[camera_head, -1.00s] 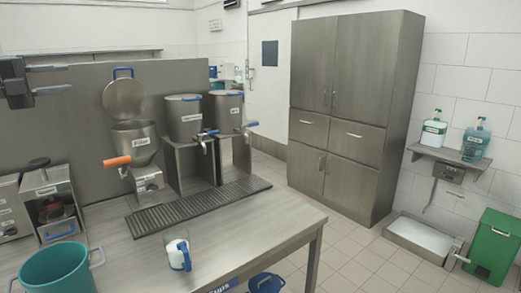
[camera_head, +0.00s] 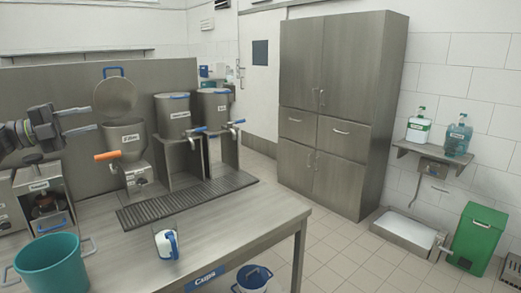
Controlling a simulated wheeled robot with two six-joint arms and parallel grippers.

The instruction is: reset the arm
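My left gripper (camera_head: 82,120) comes in from the left, raised above the left part of the table. Its two fingers point right and stand apart, with nothing between them. It is to the left of the filler (camera_head: 128,150), a metal hopper with an orange handle and an open round lid. My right gripper is not in view. A clear cup (camera_head: 167,242) with white contents and a blue handle stands upright on the metal table (camera_head: 225,215), well away from my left gripper.
A teal bucket (camera_head: 50,266) is at the table's front left. Two metal dispensers (camera_head: 174,118) (camera_head: 214,108) stand behind a dark drain grate (camera_head: 185,202). A blue-rimmed bin (camera_head: 253,281) is below the table edge.

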